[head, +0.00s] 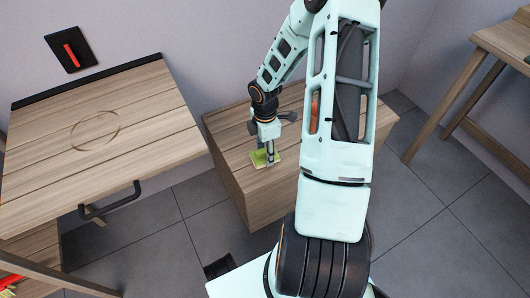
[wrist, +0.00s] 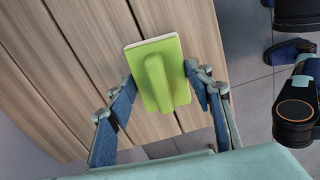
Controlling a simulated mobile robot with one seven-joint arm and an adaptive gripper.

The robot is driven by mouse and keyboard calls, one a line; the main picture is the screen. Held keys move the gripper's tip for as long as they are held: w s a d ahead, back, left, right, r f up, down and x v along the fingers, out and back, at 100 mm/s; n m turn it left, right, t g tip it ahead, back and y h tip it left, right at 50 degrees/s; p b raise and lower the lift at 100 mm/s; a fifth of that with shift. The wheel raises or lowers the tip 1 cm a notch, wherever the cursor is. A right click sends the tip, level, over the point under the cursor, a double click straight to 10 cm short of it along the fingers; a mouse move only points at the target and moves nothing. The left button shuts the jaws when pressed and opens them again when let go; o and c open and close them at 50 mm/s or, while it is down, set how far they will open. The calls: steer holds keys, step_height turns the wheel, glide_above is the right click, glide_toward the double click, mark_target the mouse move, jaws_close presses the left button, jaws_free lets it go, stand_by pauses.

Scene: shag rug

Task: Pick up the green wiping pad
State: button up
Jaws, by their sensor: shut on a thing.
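The green wiping pad (head: 261,158) is at the top of the low wooden box in the head view, under my gripper (head: 267,154). In the wrist view the pad (wrist: 157,75) is a flat green block with a raised green grip along its middle and a pale edge. My gripper (wrist: 160,90) has one blue-padded finger on each side of the pad and is shut on it. Whether the pad touches the wood or hangs just above it I cannot tell.
The low wooden box (head: 232,160) stands against the wall. A wooden table (head: 60,165) with a dark handle (head: 110,203) is at the left. Another wooden table (head: 500,40) is at the far right. Grey tiled floor (head: 440,240) lies open at the lower right.

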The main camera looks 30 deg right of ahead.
mark_target(265, 150)
steer(key=shift+r, duration=0.5)
step_height(265, 150, up, 3)
steer(key=shift+f+p, duration=0.2)
steer(key=shift+p, duration=0.8)
steer(key=s+a+r+p, duration=0.1)
steer(key=s+r+p, duration=0.1)
steer(key=s+r, duration=0.2)
steer(key=s+a+r+p, duration=0.2)
steer(key=s+r, duration=0.3)
steer(key=s, duration=0.4)
steer(key=shift+s, duration=0.35)
